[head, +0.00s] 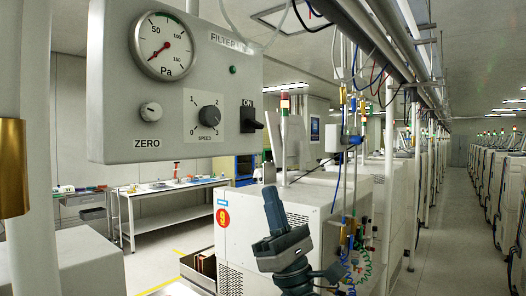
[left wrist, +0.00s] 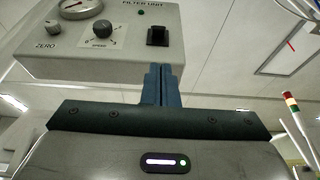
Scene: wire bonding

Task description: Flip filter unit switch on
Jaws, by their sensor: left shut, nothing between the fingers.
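The filter unit (head: 105,100) is a grey box at the upper left of the head view, and it also shows at the top left of the left wrist view (left wrist: 120,65). Its black switch (head: 250,120) sits at the lower right of the panel beside the label ON; the switch also shows in the left wrist view (left wrist: 157,36). My left gripper (head: 273,208) is shut and empty, pointing upward, below and to the right of the switch. In the left wrist view its fingertips (left wrist: 158,72) are below the switch and appear apart from it. My right gripper is not in view.
The panel also has a pressure gauge (head: 162,45), a speed knob (head: 209,115), a zero knob (head: 151,112) and a green lamp (head: 233,70). A white machine (head: 260,240) stands behind my gripper. Hanging tubes and cables (head: 352,150) are to the right.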

